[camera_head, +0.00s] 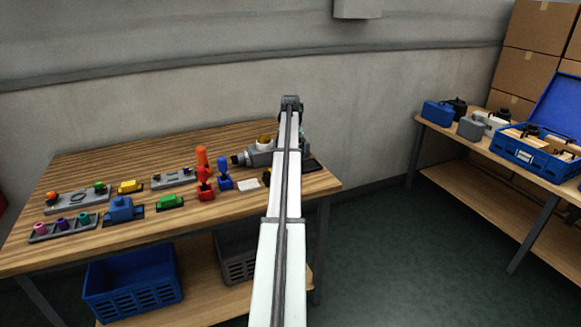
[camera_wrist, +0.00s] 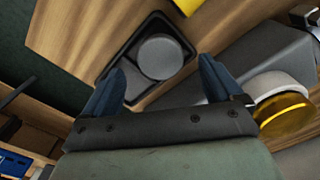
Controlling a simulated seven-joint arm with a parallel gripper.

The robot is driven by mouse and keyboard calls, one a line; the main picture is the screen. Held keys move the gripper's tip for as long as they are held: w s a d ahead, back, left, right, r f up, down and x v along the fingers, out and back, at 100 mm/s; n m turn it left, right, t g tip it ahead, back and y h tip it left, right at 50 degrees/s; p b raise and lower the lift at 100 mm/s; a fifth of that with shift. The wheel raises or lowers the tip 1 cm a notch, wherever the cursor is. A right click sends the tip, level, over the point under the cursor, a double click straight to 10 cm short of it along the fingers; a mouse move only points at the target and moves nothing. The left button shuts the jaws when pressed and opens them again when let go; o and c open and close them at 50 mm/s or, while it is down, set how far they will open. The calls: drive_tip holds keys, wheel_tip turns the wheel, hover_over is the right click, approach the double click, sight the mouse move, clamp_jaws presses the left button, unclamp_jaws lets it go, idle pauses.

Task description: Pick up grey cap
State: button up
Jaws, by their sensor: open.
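The grey cap (camera_wrist: 159,57) is a round disc lying in a small black tray (camera_wrist: 129,52) on the wooden table, seen in the wrist view. My gripper (camera_wrist: 161,66) is open, its two blue fingers apart, with the cap showing between and beyond the fingertips. I see no contact with the cap; the height above it is hard to judge. In the head view my arm hides the gripper and the cap; part of a dark tray (camera_head: 311,165) shows just right of the arm.
A grey tank with a yellow-and-white cap (camera_wrist: 282,104) lies close to the right finger. A yellow object (camera_wrist: 187,5) is beyond the tray. Left of my arm stand an orange bottle (camera_head: 202,157), red and blue items and several small parts. The table's right edge is near.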

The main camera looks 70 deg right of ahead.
drive_tip(key=shift+f, duration=2.4)
drive_tip(key=shift+c, duration=0.2)
drive_tip(key=c, duration=1)
drive_tip(key=shift+c, duration=0.2)
drive_tip(key=shift+r, duration=0.15)
